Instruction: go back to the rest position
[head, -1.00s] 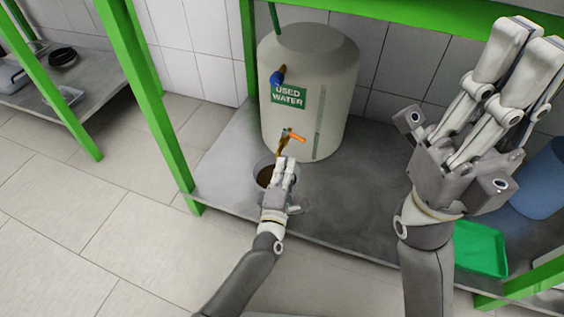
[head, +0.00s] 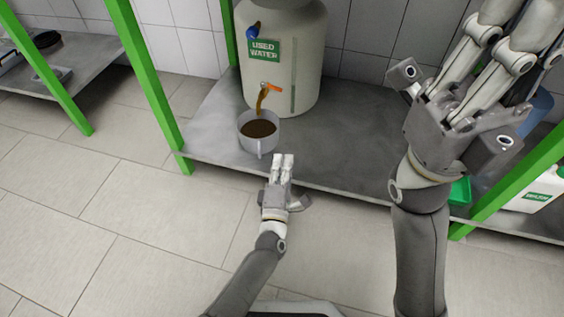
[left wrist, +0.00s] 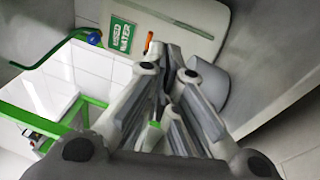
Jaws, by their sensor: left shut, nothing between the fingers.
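My left gripper (head: 283,158) is shut and empty, its two fingers side by side in front of the lower shelf's front edge. In the left wrist view its fingers (left wrist: 165,55) meet near the middle. It is apart from the grey cup (head: 258,147), which stands upright on the shelf under the tap with dark brown liquid in it. My right gripper (head: 500,30) is large at the upper right, its fingertips cut off by the frame; I cannot tell its opening.
The tank marked "USED WATER" (head: 308,70) stands behind the cup. Brown liquid shows below its orange-handled tap (head: 270,86). Green posts (head: 150,80) bound the grey shelf (head: 340,150). A white container (head: 535,195) is at right. The tiled floor (head: 130,230) in front is clear.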

